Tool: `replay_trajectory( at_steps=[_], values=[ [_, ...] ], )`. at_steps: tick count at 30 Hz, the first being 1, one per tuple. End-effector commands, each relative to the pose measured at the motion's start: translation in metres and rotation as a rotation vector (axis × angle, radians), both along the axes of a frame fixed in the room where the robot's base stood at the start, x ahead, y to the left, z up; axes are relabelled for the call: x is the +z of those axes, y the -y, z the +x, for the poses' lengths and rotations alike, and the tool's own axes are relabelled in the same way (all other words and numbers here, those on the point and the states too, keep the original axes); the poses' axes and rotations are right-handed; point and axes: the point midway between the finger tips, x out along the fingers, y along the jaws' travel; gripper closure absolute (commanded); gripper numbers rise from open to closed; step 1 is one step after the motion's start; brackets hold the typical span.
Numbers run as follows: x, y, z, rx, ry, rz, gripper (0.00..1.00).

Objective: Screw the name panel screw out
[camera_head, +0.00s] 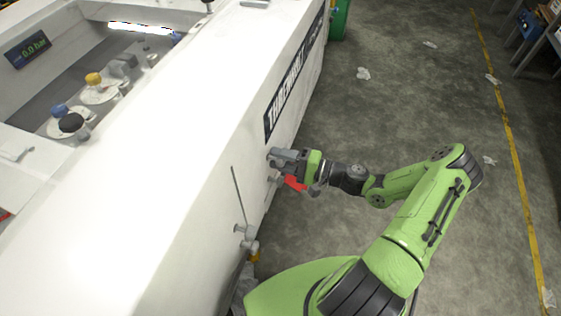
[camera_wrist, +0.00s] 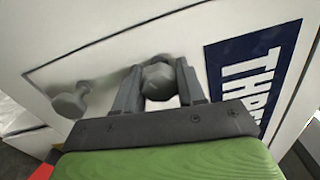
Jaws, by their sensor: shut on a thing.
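In the wrist view, a grey knob-headed screw (camera_wrist: 160,80) sits between the two fingers of my gripper (camera_wrist: 158,92), which is shut on it. The screw is at the white side panel, just left of the dark blue name panel (camera_wrist: 240,75) with white letters. In the head view, my gripper (camera_head: 280,157) is against the machine's side, just below the name panel (camera_head: 290,92). The screw is hidden there by the fingers. I cannot tell how far the screw stands out of the panel.
A second grey knob (camera_wrist: 70,101) stands on the white panel to the left in the wrist view. A red part (camera_head: 294,183) is just below my gripper. A thin rod with a fitting (camera_head: 244,231) stands nearer on the white machine (camera_head: 185,140). The floor (camera_head: 400,100) on the right is largely clear.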

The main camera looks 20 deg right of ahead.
Motion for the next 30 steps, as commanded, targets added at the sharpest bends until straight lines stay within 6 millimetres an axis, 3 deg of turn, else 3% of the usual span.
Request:
replay_trajectory(
  at_steps=[30],
  values=[
    [-0.0031, -0.0009, -0.0003, 0.0, 0.784, -0.569, 0.91]
  ],
)
